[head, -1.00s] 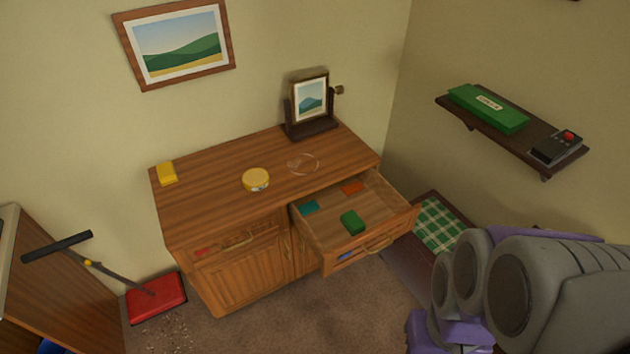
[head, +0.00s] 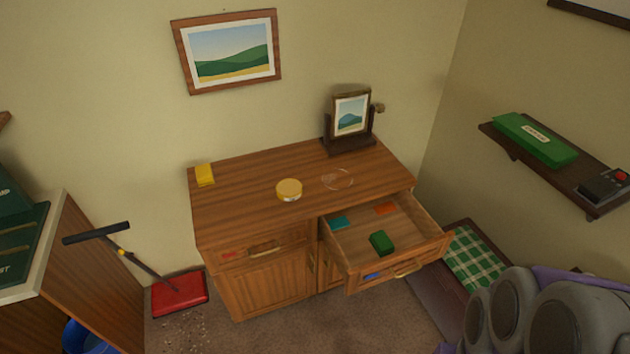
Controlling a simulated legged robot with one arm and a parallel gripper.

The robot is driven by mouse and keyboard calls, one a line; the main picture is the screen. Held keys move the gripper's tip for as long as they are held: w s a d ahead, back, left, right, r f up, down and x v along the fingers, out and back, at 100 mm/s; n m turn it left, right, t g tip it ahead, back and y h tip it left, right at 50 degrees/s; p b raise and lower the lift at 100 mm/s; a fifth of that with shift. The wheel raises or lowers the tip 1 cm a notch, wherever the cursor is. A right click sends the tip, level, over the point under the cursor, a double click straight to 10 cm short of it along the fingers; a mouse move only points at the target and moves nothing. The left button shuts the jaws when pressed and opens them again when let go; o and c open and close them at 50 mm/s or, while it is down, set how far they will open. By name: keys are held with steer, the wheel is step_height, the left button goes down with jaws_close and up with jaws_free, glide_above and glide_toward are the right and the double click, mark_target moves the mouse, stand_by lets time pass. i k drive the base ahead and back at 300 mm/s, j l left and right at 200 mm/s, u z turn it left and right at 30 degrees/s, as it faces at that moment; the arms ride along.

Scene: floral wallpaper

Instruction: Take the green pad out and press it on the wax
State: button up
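The green pad (head: 381,243) lies in the open right drawer (head: 350,262) of the wooden cabinet, near the drawer's front. A teal piece (head: 339,223) and an orange piece (head: 385,208) lie behind it in the same drawer. A round yellow tin (head: 289,190), which may be the wax, sits on the cabinet top. A clear round outline (head: 338,180) lies to its right. My arm's grey and purple links fill the lower right corner. My gripper's fingers are not visible.
A yellow block (head: 204,175) and a framed picture on a stand (head: 350,120) are on the cabinet top (head: 240,205). A red sweeper (head: 179,293) stands left on the floor. A shelf (head: 545,165) with a green box (head: 535,139) is at right.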

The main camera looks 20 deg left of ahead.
mark_target(383, 246)
steer(key=i+l+z, duration=0.2)
steer(key=i, duration=0.2)
steer(key=i+l+z, duration=0.2)
steer(key=i, duration=0.25)
steer(key=j, duration=0.1)
